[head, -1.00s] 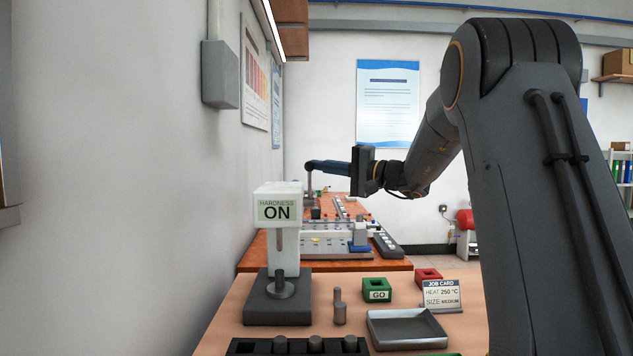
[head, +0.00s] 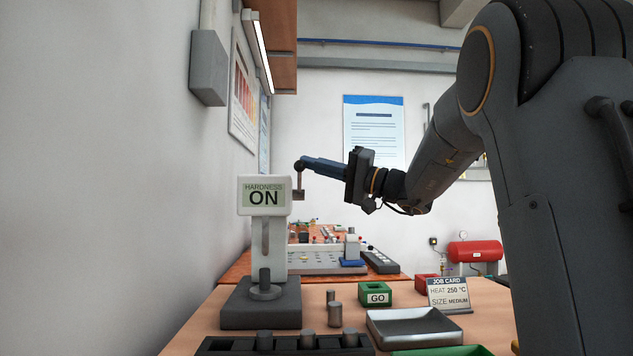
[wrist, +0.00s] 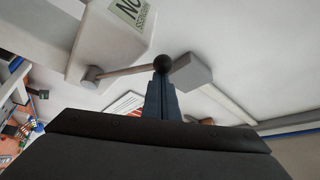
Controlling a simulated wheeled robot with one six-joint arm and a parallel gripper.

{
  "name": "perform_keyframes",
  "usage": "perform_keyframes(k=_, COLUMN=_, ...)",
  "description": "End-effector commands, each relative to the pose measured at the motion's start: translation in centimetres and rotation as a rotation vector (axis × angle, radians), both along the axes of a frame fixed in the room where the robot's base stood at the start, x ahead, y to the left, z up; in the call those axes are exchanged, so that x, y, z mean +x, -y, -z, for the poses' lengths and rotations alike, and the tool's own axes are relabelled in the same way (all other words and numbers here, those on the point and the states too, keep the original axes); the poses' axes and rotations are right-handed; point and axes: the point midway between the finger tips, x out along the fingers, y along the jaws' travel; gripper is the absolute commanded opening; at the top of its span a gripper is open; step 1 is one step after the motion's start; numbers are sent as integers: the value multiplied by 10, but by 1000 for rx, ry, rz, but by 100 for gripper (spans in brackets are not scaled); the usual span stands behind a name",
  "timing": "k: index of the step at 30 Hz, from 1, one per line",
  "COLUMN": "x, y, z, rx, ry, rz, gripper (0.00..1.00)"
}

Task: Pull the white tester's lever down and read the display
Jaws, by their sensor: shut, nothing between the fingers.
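The white tester (head: 264,210) stands on a dark base at the left of the bench, with its display reading "HARDNESS ON". A small dark grey cylinder (head: 264,276) stands on its round anvil. The lever (head: 298,181) is on the tester's right side and points up. In the wrist view the lever's rod (wrist: 125,72) ends in a black ball knob (wrist: 162,63). My gripper (head: 306,163) is shut and empty, its fingertips right at the knob. In the wrist view the fingertips (wrist: 162,78) meet the knob's edge; I cannot tell whether they touch it.
A dark rack (head: 285,345) with several cylinders is in front. Grey cylinders (head: 335,314) stand right of the tester. A grey tray (head: 414,327), green GO box (head: 376,294), red box (head: 426,282) and job card (head: 449,294) reading 250 °C, medium, are farther right. A wall (head: 120,180) is close on the left.

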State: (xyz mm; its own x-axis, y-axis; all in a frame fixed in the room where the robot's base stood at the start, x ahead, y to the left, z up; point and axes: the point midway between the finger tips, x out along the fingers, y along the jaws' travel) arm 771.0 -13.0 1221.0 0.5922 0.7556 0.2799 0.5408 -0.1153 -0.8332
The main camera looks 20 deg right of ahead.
Motion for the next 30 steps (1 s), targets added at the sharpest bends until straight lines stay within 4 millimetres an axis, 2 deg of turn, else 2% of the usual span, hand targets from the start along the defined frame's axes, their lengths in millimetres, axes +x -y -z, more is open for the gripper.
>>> perform_keyframes(k=1, x=0, y=-3, z=9, rx=-5, ry=21, rz=-3, gripper=0)
perform_keyframes(k=12, x=-10, y=-13, z=27, rx=-36, ry=170, rz=-14, gripper=0)
perform_keyframes(k=30, x=-19, y=-16, z=54, rx=-82, ry=390, rz=-15, gripper=0)
